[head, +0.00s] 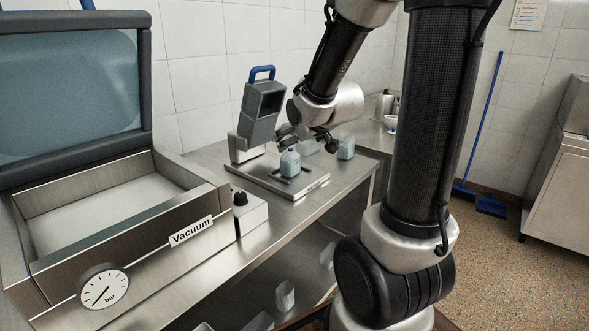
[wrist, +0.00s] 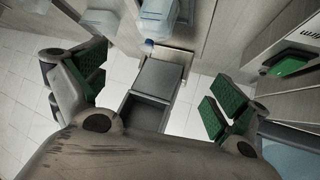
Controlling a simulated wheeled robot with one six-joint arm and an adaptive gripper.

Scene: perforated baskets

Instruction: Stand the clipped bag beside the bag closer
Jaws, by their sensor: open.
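The likely bag closer, a grey head with a blue handle (head: 260,107) on a pale base, stands near the wall at the back of the steel bench. A pale blue bag-like item (head: 290,163) stands upright on a flat metal plate just right of it; its clip is too small to tell. My gripper (head: 305,138) is just above and behind this item, right of the closer. In the wrist view my gripper (wrist: 155,92) is open, its green pads far apart and nothing held. A grey boxy part (wrist: 160,76) shows between the fingers, and a pale blue item (wrist: 158,14) beyond.
Similar pale items (head: 346,148) stand farther right on the bench. A metal plate (head: 312,184) lies under the front item. A large vacuum machine (head: 120,265) with a raised lid fills the left. A small box with a black knob (head: 248,212) stands between. More items sit on the lower shelf.

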